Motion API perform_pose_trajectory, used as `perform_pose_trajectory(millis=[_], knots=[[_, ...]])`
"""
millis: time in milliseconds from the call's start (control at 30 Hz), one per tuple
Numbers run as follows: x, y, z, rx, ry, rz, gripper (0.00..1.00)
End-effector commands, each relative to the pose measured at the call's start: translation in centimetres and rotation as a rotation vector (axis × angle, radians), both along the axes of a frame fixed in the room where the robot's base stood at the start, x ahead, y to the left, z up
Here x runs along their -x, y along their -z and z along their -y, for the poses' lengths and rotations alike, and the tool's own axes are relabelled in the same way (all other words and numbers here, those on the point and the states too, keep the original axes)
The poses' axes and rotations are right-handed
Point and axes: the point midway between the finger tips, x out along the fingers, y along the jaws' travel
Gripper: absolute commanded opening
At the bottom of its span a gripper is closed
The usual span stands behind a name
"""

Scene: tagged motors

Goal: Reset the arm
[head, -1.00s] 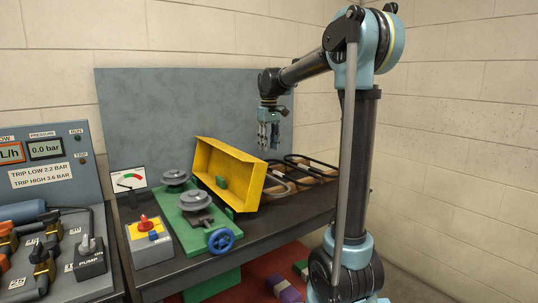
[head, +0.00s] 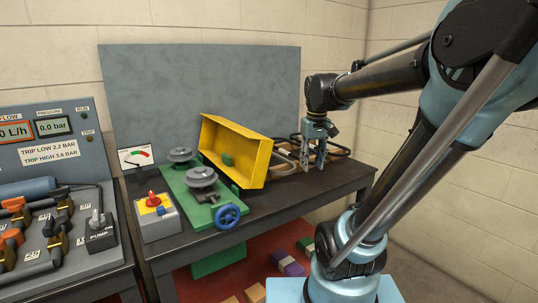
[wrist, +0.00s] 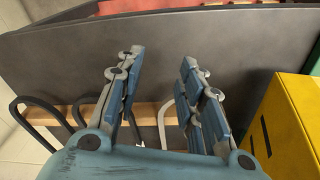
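My arm comes in from the right in the head view, bent at a large blue joint. My gripper (head: 315,164) points down above the far right end of the dark workbench (head: 262,211), near the black looped handles (head: 340,149). In the wrist view the gripper (wrist: 162,68) shows two blue-grey fingers spread apart. Nothing is between them. The workbench's dark surface and the handles on a wooden piece (wrist: 148,118) lie beyond the fingers.
A tilted yellow tray (head: 257,163) stands left of the gripper; its yellow side (wrist: 287,125) also shows in the wrist view. Left of it are a green plate with discs and a blue handwheel (head: 227,216), and a red-knob box (head: 158,220). A grey board (head: 195,95) stands behind.

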Motion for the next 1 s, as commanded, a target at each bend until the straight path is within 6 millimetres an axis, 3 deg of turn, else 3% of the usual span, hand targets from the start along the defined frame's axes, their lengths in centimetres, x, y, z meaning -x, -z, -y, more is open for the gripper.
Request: perform_pose_trajectory(millis=[200, 500, 733, 1000], knots=[[5.4, 4.5, 2.0, -0.007, 0.086, 0.028, 0.35], [11.2, 10.9, 3.6, -0.016, 0.189, 0.064, 0.35], [13.6, 14.3, 4.3, -0.02, 0.239, 0.081, 0.35], [14.0, 14.8, 4.4, -0.021, 0.248, 0.085, 0.35]])
